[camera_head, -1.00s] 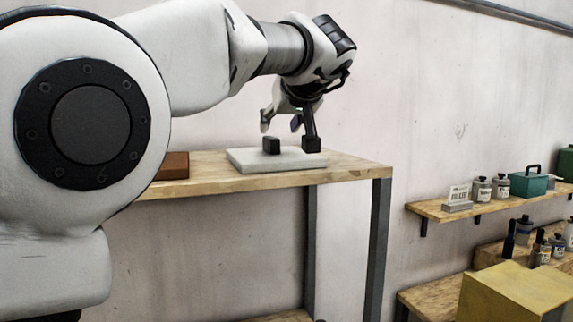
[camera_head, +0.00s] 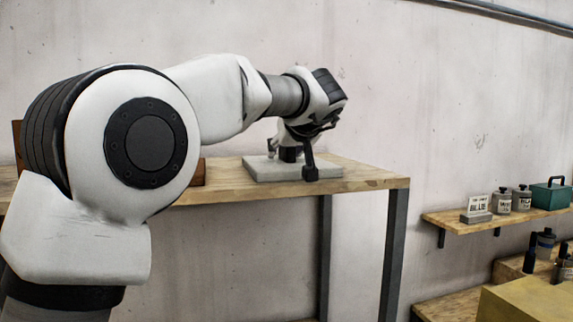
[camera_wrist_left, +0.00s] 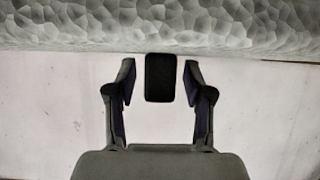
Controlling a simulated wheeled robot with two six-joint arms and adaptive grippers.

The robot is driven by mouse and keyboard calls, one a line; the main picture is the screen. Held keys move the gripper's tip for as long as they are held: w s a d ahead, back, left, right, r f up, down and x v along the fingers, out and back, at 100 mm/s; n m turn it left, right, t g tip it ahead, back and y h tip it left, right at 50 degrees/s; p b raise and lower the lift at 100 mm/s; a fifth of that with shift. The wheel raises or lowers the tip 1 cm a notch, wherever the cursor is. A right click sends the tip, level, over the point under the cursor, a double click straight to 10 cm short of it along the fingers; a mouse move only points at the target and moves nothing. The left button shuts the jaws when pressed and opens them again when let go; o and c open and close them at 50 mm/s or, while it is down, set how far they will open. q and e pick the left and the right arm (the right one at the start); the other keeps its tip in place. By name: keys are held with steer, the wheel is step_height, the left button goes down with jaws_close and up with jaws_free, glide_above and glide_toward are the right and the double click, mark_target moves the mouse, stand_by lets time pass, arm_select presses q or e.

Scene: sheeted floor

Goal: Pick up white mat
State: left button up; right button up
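The white mat (camera_head: 262,171) is a thick, pale grey-white slab lying flat on a wooden table. A small black block (camera_head: 289,154) stands on it. My left gripper (camera_head: 292,163) is over the mat, fingers pointing down. In the left wrist view the gripper (camera_wrist_left: 160,84) is open, its two fingers on either side of the black block (camera_wrist_left: 160,77) with gaps to both. A rough pale surface, likely the mat (camera_wrist_left: 160,25), fills the top of that view. Whether the near fingertip touches the mat is unclear. My right gripper is out of view.
The wooden table (camera_head: 375,177) has free room right of the mat. A brown object (camera_head: 198,173) is partly behind my arm. A wall stands behind. At right, a shelf (camera_head: 455,226) holds jars and a green box (camera_head: 551,194); a yellow box (camera_head: 530,304) is below.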

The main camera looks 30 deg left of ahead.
arm_select(q)
steer(key=shift+s+r, duration=0.1)
steer(key=shift+s, duration=0.1)
jaws_close()
steer(key=shift+w+d, duration=0.15)
steer(key=shift+r, duration=0.1)
